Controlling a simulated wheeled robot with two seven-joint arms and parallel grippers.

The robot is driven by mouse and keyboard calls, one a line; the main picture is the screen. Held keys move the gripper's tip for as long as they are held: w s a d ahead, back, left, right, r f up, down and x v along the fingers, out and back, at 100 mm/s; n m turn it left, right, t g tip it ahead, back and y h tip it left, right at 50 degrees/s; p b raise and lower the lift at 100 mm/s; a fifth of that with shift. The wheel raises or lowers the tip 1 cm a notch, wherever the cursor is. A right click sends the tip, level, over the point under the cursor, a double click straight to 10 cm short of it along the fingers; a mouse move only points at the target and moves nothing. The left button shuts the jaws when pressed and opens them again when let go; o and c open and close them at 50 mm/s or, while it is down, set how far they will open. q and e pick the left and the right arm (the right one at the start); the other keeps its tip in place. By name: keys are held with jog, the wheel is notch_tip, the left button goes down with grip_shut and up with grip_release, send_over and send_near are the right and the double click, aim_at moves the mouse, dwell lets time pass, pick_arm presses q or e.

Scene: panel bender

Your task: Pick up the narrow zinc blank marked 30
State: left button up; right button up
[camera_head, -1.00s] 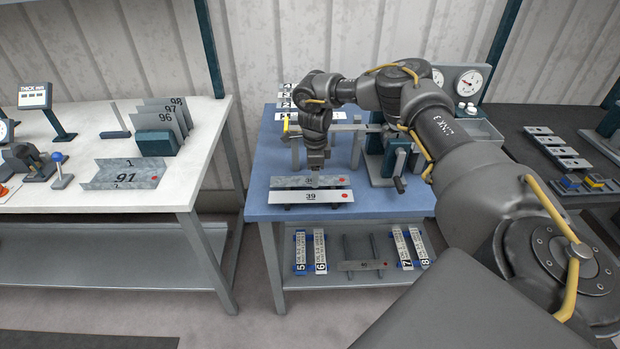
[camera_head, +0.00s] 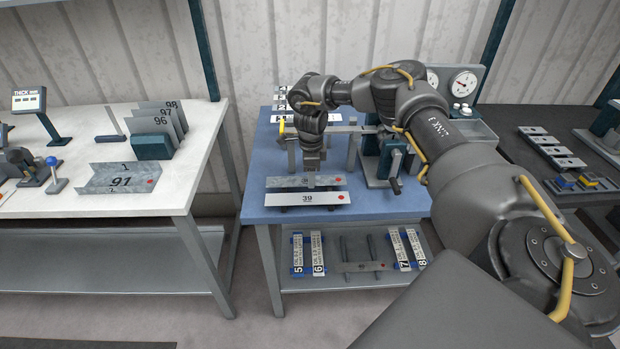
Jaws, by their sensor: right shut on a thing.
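A narrow grey zinc blank (camera_head: 284,183) lies at the front of the blue-topped table, just behind a whiter blank marked 39 (camera_head: 280,201) with a red dot. The small mark on the zinc blank is too small to read for sure. My right gripper (camera_head: 311,174) points straight down at the middle of the zinc blank and is shut on its rear edge; the fingertips are small here. The blank appears level and I cannot see a gap under it. My left gripper is not in view.
Gauges (camera_head: 466,83) stand at the back right. The lower shelf holds numbered strips (camera_head: 317,253) and another grey strip (camera_head: 362,267). The left white table (camera_head: 75,208) carries a bent part marked 91 (camera_head: 122,180).

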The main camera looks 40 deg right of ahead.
notch_tip(320, 180, up, 3)
jog(key=shift+a+f+b, duration=0.1)
jog(key=shift+f+b, duration=0.1)
jog(key=shift+b, duration=0.45)
jog(key=s+a+r+b, duration=0.1)
jog(key=s+a+r, duration=0.8)
jog(key=a, duration=0.1)
jog(key=shift+s+a+r, duration=0.2)
jog(key=shift+s+r, duration=0.05)
jog(key=shift+r, duration=0.05)
